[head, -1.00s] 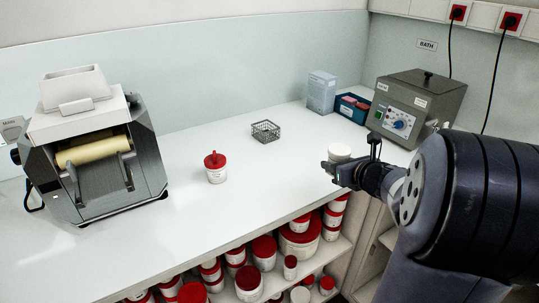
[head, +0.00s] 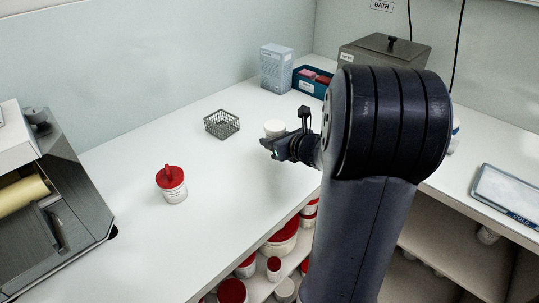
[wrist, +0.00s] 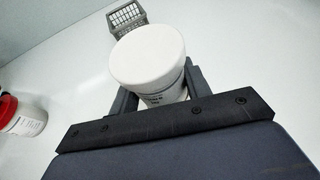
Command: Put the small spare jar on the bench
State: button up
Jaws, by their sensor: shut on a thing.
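A small white-lidded jar (wrist: 149,58) is between the fingers of my gripper (wrist: 152,88) in the wrist view. In the head view the white jar (head: 274,128) shows just above my gripper (head: 270,146), over the bench (head: 205,229). My gripper is shut on the jar, which looks upright. I cannot tell whether the jar's base touches the bench. Its lower part is hidden behind the gripper.
A red-lidded jar (head: 172,184) stands on the bench to the left. A wire basket (head: 221,124) stands behind the gripper. A mill (head: 50,205) is at far left. A box (head: 277,68), a blue tray (head: 309,87) and a bath (head: 385,52) stand behind. Several jars fill the shelf below.

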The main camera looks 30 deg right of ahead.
jog(key=shift+f+b, duration=0.35)
jog(key=shift+f, duration=1.8)
jog(key=shift+f+b, duration=0.15)
jog(key=shift+b, duration=0.15)
jog(key=o, duration=1)
jog(key=shift+c, duration=0.2)
jog(key=shift+r+p, duration=0.3)
jog(key=shift+p, duration=0.1)
jog(key=v, duration=1)
jog(key=shift+s+d, duration=0.1)
jog(key=shift+s, duration=0.25)
jog(key=shift+s+r, duration=0.25)
jog(key=shift+s, duration=0.4)
